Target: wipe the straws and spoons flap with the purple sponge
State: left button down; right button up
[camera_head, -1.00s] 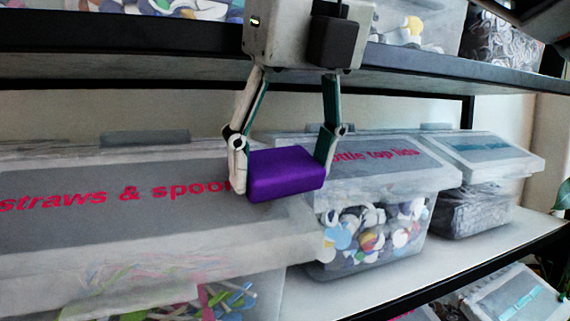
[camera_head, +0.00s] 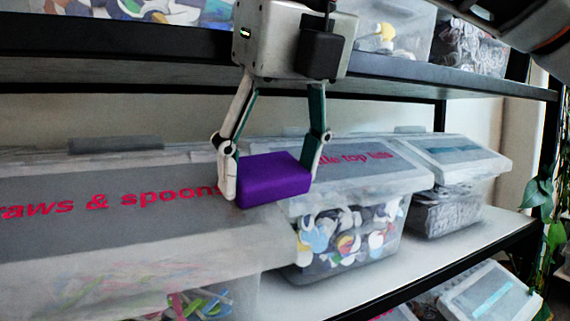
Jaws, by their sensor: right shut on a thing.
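The purple sponge (camera_head: 272,180) is held between the two fingers of my right gripper (camera_head: 270,165), which comes down from the top. The straws and spoons flap (camera_head: 95,225) is the grey lid with red lettering on the large clear box at left. The sponge is at the right end of the lettering, over the flap's right edge; I cannot tell whether it touches the flap. It hides part of the bottle top lids box's lid (camera_head: 365,170) behind. My left gripper is not in view.
A bottle top lids box (camera_head: 345,240) stands right of the flap, and a smaller clear box (camera_head: 445,208) beyond it. An upper shelf edge (camera_head: 420,85) runs close behind my gripper. A plant (camera_head: 545,200) is at far right. Bare shelf (camera_head: 330,290) shows in front.

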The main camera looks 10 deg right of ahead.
jog(key=shift+s+a, duration=0.15)
jog(key=shift+a, duration=0.4)
jog(key=shift+s+a, duration=0.15)
jog(key=shift+a, duration=0.35)
jog(key=shift+r, duration=0.1)
jog(key=shift+v, duration=2.95)
jog(key=shift+d, duration=0.15)
jog(key=shift+v, duration=1.45)
jog(key=shift+s, duration=0.1)
jog(key=shift+s, duration=0.1)
